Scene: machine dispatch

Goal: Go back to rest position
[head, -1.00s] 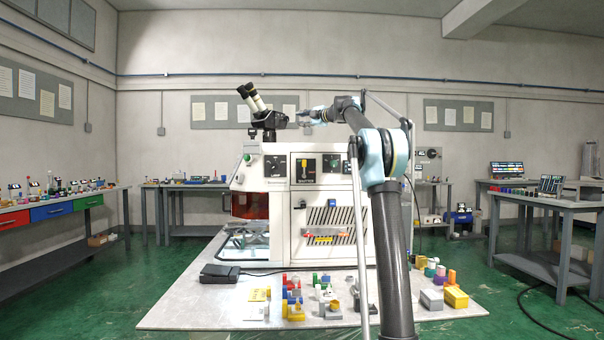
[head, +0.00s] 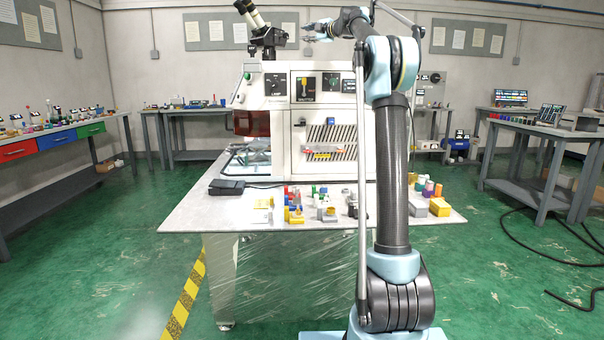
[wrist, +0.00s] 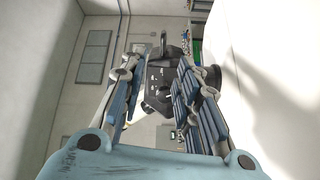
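My gripper (head: 318,32) is raised high in the head view, just right of the black microscope (head: 267,38) with pale eyepieces on top of the white machine. In the wrist view my gripper (wrist: 160,85) has its two blue-and-grey fingers spread apart. A dark object, seemingly the microscope (wrist: 160,92), shows between the fingers; I see nothing clamped by them. My arm stands upright in front of the machine and bends left at the top.
The white machine (head: 280,112) stands on a grey table (head: 210,215) with colored blocks and a black pedal (head: 227,187). Side benches stand left (head: 60,141) and right (head: 545,135). Black cables (head: 560,232) lie on the green floor at right. Open floor shows around the table.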

